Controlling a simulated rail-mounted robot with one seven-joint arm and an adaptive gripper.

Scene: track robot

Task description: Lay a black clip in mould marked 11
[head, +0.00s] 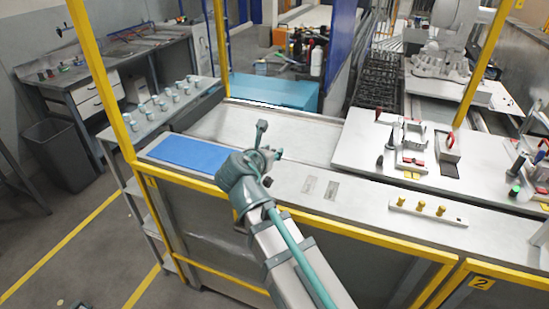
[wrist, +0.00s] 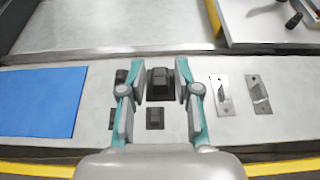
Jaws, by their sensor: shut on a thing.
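My gripper (wrist: 161,85) is shut on a black clip (wrist: 160,82), which sits between its teal fingers in the wrist view. In the head view my gripper (head: 268,148) is over the near worktop, between the blue mat and the metal plates. Other black clips lie on the grey worktop, one (wrist: 155,118) just below the held one and one (wrist: 121,76) partly hidden by the left finger. White and red fixtures (head: 411,159) stand on the right-hand table in the head view, with small yellow labels; no number 11 can be read, so I cannot tell the mould.
A blue mat (wrist: 38,102) lies left of my gripper. Two thin metal plates (wrist: 222,95) lie to its right. A white strip with yellow knobs (head: 428,211) is farther right. Yellow frame posts (head: 483,66) stand around the cell.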

